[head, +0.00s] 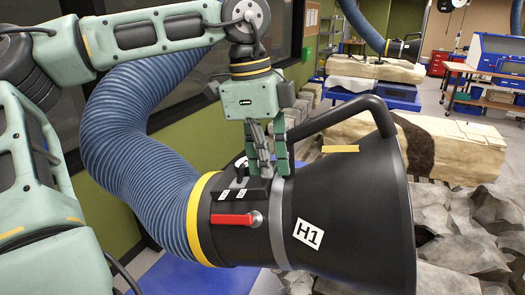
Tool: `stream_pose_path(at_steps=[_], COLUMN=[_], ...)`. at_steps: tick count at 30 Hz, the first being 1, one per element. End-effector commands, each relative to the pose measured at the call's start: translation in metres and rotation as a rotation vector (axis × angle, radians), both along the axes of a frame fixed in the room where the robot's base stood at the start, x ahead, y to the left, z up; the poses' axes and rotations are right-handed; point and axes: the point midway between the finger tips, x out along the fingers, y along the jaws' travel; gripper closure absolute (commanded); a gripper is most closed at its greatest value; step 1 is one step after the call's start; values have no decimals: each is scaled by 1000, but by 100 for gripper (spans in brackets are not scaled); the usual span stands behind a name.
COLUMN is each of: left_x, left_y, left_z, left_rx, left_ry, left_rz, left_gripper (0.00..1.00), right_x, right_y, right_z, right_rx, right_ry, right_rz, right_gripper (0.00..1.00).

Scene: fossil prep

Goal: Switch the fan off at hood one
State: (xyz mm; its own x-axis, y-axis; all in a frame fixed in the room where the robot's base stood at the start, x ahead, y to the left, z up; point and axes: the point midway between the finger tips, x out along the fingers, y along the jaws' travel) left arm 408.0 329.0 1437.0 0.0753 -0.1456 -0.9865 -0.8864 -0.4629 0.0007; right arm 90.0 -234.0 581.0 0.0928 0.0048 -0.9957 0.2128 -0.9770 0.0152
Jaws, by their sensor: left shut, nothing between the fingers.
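Hood one (345,215) is a large black cone with a white H1 label, a grey band and a black loop handle on top. A small dark switch box (256,190) with a toggle and small white labels sits on the top of its neck. A red lever (232,220) lies along the side of the neck below the box. My left gripper (268,170) points down, shut and empty, just at the right end of the switch box. Its fingers partly cover the toggle area, so contact and the toggle's exact position cannot be told. My right gripper is not in view.
A ribbed blue hose (140,140) with a yellow collar joins the hood's left end. Grey rocks (460,235) and a large pale block (455,145) lie behind and to the right. Another hood (403,48) hangs farther back, near blue and red cabinets.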

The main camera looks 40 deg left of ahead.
Motion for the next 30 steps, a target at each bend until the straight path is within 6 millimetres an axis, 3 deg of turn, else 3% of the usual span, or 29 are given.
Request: stream_pose_path(at_steps=[16, 30], left_x=[-4, -5], left_y=[7, 11], left_z=[1, 3], left_rx=[-1, -108], left_ry=[0, -59], left_rz=[0, 1], left_gripper=[100, 100], right_x=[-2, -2], right_y=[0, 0], right_z=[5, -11], right_rx=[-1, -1], right_ry=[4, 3], right_rz=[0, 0], right_gripper=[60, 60])
